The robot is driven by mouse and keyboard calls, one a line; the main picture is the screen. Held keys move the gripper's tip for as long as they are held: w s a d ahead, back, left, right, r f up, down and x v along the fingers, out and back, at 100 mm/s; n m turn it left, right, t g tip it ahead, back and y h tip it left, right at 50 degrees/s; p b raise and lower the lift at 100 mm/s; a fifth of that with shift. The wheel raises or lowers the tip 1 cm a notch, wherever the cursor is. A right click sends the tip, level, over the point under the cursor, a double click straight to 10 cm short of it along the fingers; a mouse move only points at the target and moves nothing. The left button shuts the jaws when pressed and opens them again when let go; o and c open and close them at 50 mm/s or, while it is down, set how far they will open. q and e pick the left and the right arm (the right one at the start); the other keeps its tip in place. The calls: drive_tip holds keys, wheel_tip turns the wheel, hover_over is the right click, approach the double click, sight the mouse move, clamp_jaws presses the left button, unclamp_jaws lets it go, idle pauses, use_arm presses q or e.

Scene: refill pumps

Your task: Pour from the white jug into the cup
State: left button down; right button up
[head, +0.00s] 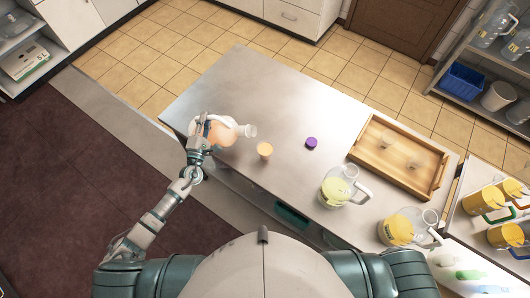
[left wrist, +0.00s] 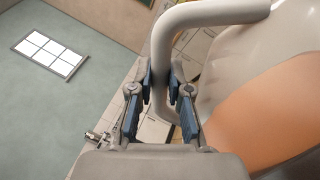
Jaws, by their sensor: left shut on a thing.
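The white jug (head: 221,132) is tipped on its side above the left end of the steel table, its mouth toward the right; orange shows through its body. My left gripper (head: 198,138) is shut on its handle. In the left wrist view my left gripper (left wrist: 161,88) has the white handle (left wrist: 163,45) between its fingers, with the jug's orange part (left wrist: 265,115) at right. The cup (head: 265,150), orange at its top, stands on the table just right of and below the jug's mouth. I cannot make out a stream between them. My right gripper is out of view.
A purple lid (head: 311,142) lies right of the cup. A wooden tray (head: 372,174) holds clear glasses. Two jugs with yellowish contents, one nearer (head: 337,190) and one farther right (head: 397,230), stand toward the front edge. The table's far left part is clear.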

sight(195, 118)
use_arm(q)
drive_tip(key=shift+w+a+f+n+y, duration=0.15)
drive_tip(key=shift+a+n, duration=0.15)
drive_tip(key=shift+n, duration=0.25)
drive_tip(key=shift+w+a+r+n+y, duration=0.15)
drive_tip(key=shift+a+n, duration=0.15)
drive_tip(key=shift+n, duration=0.25)
drive_tip(key=a+n, duration=0.1)
drive_tip(key=n, duration=0.1)
drive_tip(key=a+n+y, duration=0.1)
drive_tip(key=n, duration=0.1)
drive_tip(key=a+n, duration=0.1)
drive_tip(key=n, duration=0.1)
drive_tip(key=shift+w+f+g+y, duration=0.3)
drive_tip(key=shift+w+f+g, duration=0.1)
drive_tip(key=shift+w+a+f+n, duration=0.2)
drive_tip(key=shift+a+n, duration=0.35)
drive_tip(key=shift+n, duration=0.25)
drive_tip(key=a+n+p, duration=0.1)
drive_tip(key=w+a+r+n+p, duration=0.1)
drive_tip(key=a+n, duration=0.1)
drive_tip(key=a+r+n+g+p, duration=0.1)
drive_tip(key=shift+w+a+n, duration=0.25)
drive_tip(key=shift+a+n, duration=0.05)
drive_tip(key=shift+a, duration=0.1)
drive_tip(key=shift+d, duration=0.1)
